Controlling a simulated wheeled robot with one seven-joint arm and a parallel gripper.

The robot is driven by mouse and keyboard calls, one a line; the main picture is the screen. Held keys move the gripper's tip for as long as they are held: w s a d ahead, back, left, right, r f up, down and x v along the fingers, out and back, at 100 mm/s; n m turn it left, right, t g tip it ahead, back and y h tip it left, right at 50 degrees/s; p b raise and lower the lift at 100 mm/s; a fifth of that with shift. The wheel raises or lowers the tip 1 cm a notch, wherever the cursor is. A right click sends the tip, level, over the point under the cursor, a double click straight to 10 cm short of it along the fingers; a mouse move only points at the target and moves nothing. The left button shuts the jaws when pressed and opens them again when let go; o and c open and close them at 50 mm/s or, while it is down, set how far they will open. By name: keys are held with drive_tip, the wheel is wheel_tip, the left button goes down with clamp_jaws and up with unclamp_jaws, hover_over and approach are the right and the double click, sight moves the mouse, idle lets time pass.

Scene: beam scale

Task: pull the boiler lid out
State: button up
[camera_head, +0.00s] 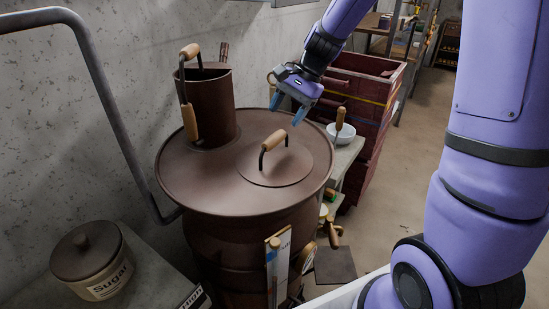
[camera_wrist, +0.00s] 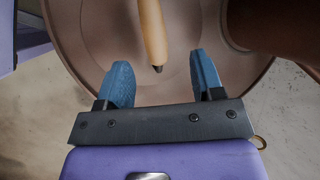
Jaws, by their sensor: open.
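The boiler (camera_head: 245,195) is a brown drum with a wide round top. The boiler lid (camera_head: 295,172) is a smaller brown disc lying flat on that top, with a raised wooden handle (camera_head: 275,140) on metal posts. My gripper (camera_head: 287,108) is open and empty, above the far right side of the top and apart from the handle. In the wrist view, my gripper's blue fingers (camera_wrist: 160,62) are spread. A wooden handle (camera_wrist: 152,28) appears ahead, roughly in line with the gap between them, with the brown top behind it.
A brown cylinder (camera_head: 208,105) with a wooden-handled bar rises from the boiler's left side. A grey pipe (camera_head: 95,75) bends beside the wall. A sugar pot (camera_head: 92,262) stands front left. Red crates (camera_head: 355,120) and a white bowl (camera_head: 341,132) stand right of the boiler.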

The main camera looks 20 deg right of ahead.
sight(277, 134)
drive_tip(key=x, duration=0.2)
drive_tip(key=shift+a+f, duration=0.15)
drive_tip(key=shift+f, duration=0.2)
drive_tip(key=shift+s+d+x, duration=0.1)
drive_tip(key=shift+s+x, duration=0.05)
drive_tip(key=shift+x, duration=1.15)
drive_tip(key=shift+s+d+x, duration=0.15)
drive_tip(key=shift+x, duration=1.15)
drive_tip(key=shift+f, duration=0.15)
clamp_jaws()
